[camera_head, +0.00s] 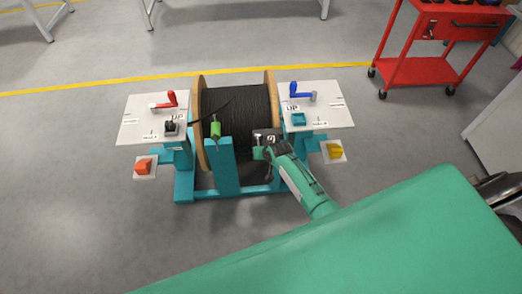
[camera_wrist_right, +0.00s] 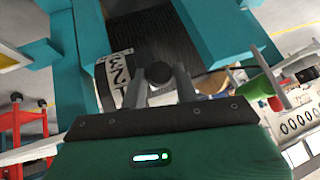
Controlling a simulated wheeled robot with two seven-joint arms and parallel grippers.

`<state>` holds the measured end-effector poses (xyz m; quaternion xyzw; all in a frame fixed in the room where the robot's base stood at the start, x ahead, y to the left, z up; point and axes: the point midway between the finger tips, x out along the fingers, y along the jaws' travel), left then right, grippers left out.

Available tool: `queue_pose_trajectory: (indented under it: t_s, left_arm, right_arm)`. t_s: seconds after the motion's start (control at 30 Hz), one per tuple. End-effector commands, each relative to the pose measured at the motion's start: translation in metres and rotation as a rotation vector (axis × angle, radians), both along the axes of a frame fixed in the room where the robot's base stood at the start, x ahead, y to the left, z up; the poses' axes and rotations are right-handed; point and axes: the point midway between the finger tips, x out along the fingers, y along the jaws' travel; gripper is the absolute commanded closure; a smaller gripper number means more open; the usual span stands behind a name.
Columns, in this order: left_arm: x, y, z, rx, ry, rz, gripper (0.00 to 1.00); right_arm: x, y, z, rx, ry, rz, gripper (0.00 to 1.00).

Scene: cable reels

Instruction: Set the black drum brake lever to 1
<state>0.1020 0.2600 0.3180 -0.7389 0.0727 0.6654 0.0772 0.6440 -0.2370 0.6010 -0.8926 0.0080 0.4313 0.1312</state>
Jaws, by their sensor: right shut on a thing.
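The black drum brake lever's round knob (camera_wrist_right: 160,74) sits between my right gripper's fingers (camera_wrist_right: 161,88) in the right wrist view. The gripper is shut on it. A curved white scale with black numbers (camera_wrist_right: 119,68) lies just left of the knob; I cannot tell which number the lever stands at. In the head view my right gripper (camera_head: 262,152) is at the front of the cable reel, just below a small dark plate with a white mark (camera_head: 266,135). The lever is mostly hidden by the gripper there. My left gripper is not in view.
The reel of black cable (camera_head: 241,110) stands in a teal frame (camera_head: 222,172). A green handle (camera_head: 215,129) is left of my gripper. White side panels carry a red crank (camera_head: 170,98) and a blue crank (camera_head: 301,95). A red cart (camera_head: 426,70) stands at the back right.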

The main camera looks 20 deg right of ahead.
Motion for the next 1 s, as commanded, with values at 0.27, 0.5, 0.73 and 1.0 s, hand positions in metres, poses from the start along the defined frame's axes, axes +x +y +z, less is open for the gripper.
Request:
queue_pose_trajectory:
  t_s: [0.27,0.5,0.73,1.0]
  left_arm:
    - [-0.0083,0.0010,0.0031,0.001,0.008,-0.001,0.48]
    - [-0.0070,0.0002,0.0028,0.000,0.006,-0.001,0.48]
    - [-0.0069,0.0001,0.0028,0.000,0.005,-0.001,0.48]
    - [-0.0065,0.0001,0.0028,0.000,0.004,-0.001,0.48]
  right_arm:
    - [0.0090,-0.0024,0.0127,-0.001,-0.021,-0.002,1.00]
    - [0.0104,-0.0028,0.0138,-0.002,-0.025,-0.003,1.00]
    - [0.0100,-0.0025,0.0133,-0.001,-0.024,-0.003,0.48]
    - [0.0065,-0.0016,0.0099,0.000,-0.015,-0.002,0.48]
